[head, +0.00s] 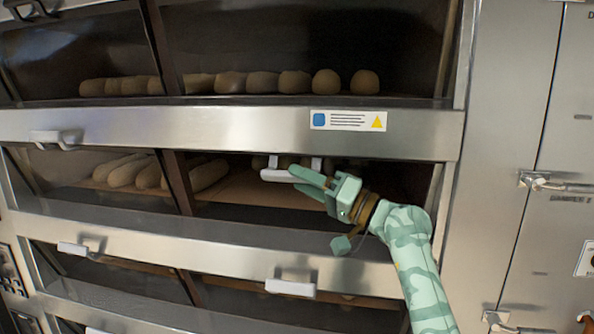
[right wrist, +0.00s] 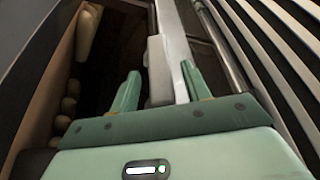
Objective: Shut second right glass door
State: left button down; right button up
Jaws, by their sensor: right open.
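The second right glass door has a pale bar handle (head: 279,176) on two short posts, just under the steel strip. It also shows in the right wrist view (right wrist: 158,70). Bread and the deck floor show behind this door; it looks at least partly open, but I cannot tell the exact angle. My right gripper (head: 293,177) reaches in from the lower right, with its fingertips at the right end of the handle. In the right wrist view its two fingers (right wrist: 160,86) are apart, with the handle between them; contact is unclear. My left gripper is out of view.
The top deck holds a row of loaves (head: 262,82). Lower handles (head: 290,288) and the second left door handle (head: 55,137) stick out from the front. A label (head: 347,120) is on the steel strip. A steel cabinet (head: 497,140) stands at right.

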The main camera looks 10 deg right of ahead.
jog(key=shift+x, duration=1.05)
grip_shut()
jog(key=r+m+h+p, duration=0.1)
jog(key=m+p, duration=0.1)
jog(key=p, duration=0.3)
jog(key=r+m+h+p, duration=0.1)
jog(key=m+p, duration=0.2)
jog(key=p, duration=0.2)
jog(key=s+r+m+h+p, duration=0.1)
jog(key=m+p, duration=0.1)
jog(key=p, duration=0.4)
jog(key=shift+s+a+r, duration=0.1)
jog(key=shift+a+r, duration=0.05)
jog(key=shift+r, duration=0.1)
jog(key=shift+m+p, duration=0.5)
jog(key=shift+p, duration=0.15)
jog(key=shift+f, duration=0.1)
grip_release()
jog(key=b+v, duration=0.5)
jog(key=v, duration=1.1)
jog(key=shift+s, duration=0.2)
